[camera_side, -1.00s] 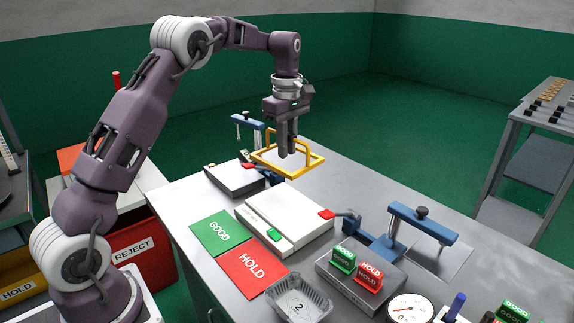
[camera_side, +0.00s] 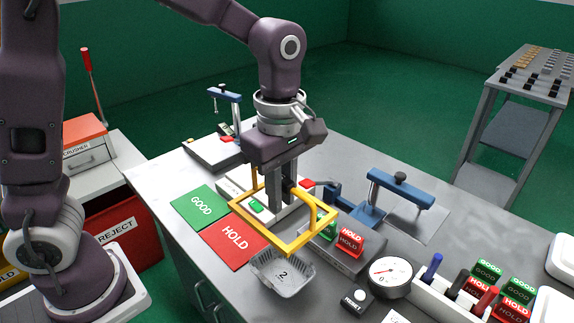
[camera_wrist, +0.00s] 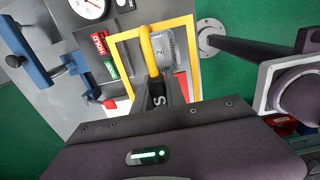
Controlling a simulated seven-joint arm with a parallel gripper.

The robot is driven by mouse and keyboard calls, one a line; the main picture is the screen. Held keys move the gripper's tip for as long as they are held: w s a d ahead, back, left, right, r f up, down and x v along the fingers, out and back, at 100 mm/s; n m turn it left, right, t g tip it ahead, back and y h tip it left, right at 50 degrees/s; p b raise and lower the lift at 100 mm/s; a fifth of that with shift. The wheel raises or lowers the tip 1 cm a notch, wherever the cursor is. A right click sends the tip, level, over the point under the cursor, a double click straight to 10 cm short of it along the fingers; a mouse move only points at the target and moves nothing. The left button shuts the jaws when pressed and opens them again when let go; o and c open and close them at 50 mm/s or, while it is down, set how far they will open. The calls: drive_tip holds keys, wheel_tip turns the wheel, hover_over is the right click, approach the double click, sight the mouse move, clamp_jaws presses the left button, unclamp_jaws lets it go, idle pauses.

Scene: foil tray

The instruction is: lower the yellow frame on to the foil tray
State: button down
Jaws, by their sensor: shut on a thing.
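My gripper (camera_side: 280,204) is shut on the yellow frame (camera_side: 262,228), by its raised handle as far as I can see. The frame hangs in the air, roughly level, above the worktop. The foil tray (camera_side: 280,280), a ribbed silver tray marked 2, sits on the bench below and in front of the frame. In the wrist view the tray (camera_wrist: 167,47) shows through the opening of the frame (camera_wrist: 195,62), behind the yellow handle, which covers part of it.
A grey block with small signs (camera_side: 349,242), a dial gauge (camera_side: 390,272) and a blue clamp (camera_side: 402,188) stand to the right. A white device (camera_side: 232,184) is behind the frame.

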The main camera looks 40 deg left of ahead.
hover_over(282, 275)
wheel_tip(282, 275, down, 15)
drive_tip(key=shift+d+r, duration=0.1)
drive_tip(key=shift+r, duration=0.1)
idle(0.5)
drive_tip(key=shift+f, duration=0.6)
idle(1.2)
drive_tip(key=c, duration=1.3)
unclamp_jaws()
wheel_tip(282, 275, up, 7)
